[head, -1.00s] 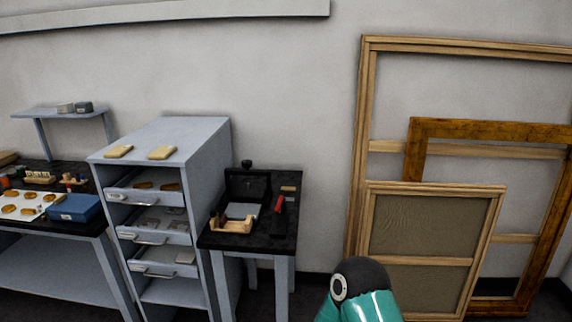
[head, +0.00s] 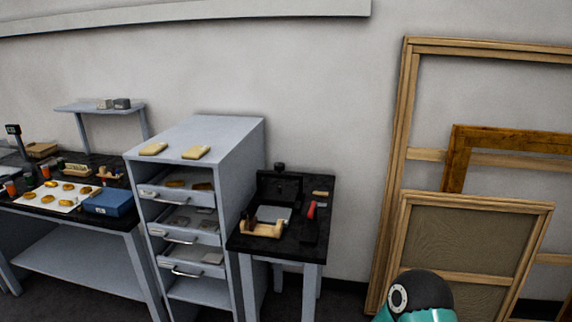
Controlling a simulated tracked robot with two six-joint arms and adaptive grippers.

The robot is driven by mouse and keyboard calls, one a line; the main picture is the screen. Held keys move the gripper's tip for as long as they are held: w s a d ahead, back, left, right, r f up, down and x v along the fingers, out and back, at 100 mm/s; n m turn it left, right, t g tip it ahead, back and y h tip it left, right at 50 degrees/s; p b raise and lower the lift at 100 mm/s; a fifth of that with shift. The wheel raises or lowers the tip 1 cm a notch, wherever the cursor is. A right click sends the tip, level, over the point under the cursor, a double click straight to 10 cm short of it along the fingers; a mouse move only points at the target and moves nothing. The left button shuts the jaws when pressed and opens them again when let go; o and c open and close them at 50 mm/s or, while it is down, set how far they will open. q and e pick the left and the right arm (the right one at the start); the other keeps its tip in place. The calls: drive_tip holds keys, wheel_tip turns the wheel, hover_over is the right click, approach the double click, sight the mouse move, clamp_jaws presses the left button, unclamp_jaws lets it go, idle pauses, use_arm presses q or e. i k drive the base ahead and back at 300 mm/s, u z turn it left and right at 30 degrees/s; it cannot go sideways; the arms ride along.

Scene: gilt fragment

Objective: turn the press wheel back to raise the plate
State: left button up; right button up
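I cannot make out a press wheel or a press plate for certain. A small dark table (head: 310,238) stands right of the drawer cabinet. On it is a dark upright block (head: 279,187) with a small black knob (head: 280,168) on top; I cannot tell if this is the press. In front of it lie a pale flat sheet (head: 273,214) and a light wooden piece (head: 262,230). A red-handled tool (head: 311,210) lies to the right. Neither gripper is in view; only a teal and black part of my arm shows at the bottom right.
A grey cabinet (head: 229,159) with several open drawers stands left of the small table. A workbench with a white tray (head: 45,201) and a blue box (head: 109,202) is at left. Wooden frames (head: 393,180) lean on the wall at right. Bare floor shows below.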

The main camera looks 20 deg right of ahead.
sight(279, 167)
drive_tip(key=i, duration=0.85)
drive_tip(key=u, duration=0.05)
